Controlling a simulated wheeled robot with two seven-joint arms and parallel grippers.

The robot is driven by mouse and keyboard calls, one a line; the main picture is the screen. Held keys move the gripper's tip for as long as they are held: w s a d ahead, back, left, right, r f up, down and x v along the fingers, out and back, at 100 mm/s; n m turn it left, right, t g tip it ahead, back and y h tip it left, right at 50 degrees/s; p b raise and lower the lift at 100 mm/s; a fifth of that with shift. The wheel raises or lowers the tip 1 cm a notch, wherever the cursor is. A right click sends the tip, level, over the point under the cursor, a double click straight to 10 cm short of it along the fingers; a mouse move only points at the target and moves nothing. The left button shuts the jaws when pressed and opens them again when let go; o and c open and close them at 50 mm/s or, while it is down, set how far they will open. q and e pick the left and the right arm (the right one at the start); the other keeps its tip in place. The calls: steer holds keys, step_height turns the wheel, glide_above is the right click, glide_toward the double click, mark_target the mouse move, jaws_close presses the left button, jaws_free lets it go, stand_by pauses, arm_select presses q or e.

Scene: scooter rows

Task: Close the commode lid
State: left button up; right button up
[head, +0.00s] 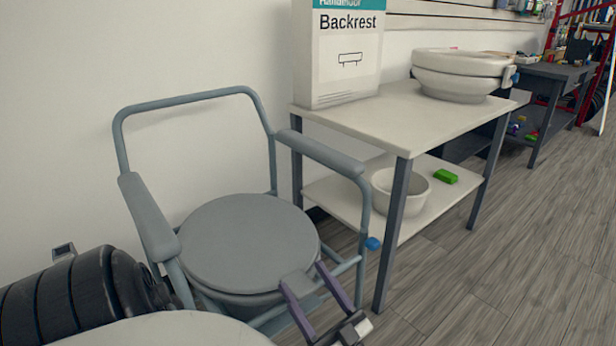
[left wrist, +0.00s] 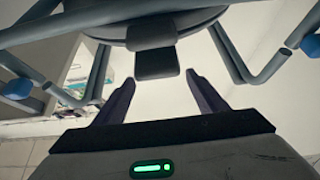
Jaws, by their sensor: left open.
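The commode is a chair with a blue-grey tube frame (head: 190,103) and padded armrests. Its round grey lid (head: 245,240) lies flat or nearly flat over the seat; I cannot tell whether a small gap remains under it. A small tab (head: 298,284) sticks out at the lid's front edge. My left gripper (head: 303,274) is open, with its purple fingers at the tab. In the left wrist view, the lid's round underside is at the top, and the dark tab (left wrist: 156,63) hangs between and just beyond the gripper fingertips (left wrist: 160,78). I cannot tell whether they touch. My right gripper is not in view.
A two-level table (head: 405,125) stands right of the commode, close to its armrest. It holds a Backrest box (head: 345,60) and a lidded white seat (head: 460,80), with a white bowl (head: 402,192) and green block (head: 445,177) below. The wood floor at right is clear.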

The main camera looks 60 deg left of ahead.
arm_select(q)
step_height(320, 180, up, 5)
steer(key=shift+r+p, duration=0.15)
steer(key=shift+p, duration=0.8)
steer(key=shift+r, duration=0.55)
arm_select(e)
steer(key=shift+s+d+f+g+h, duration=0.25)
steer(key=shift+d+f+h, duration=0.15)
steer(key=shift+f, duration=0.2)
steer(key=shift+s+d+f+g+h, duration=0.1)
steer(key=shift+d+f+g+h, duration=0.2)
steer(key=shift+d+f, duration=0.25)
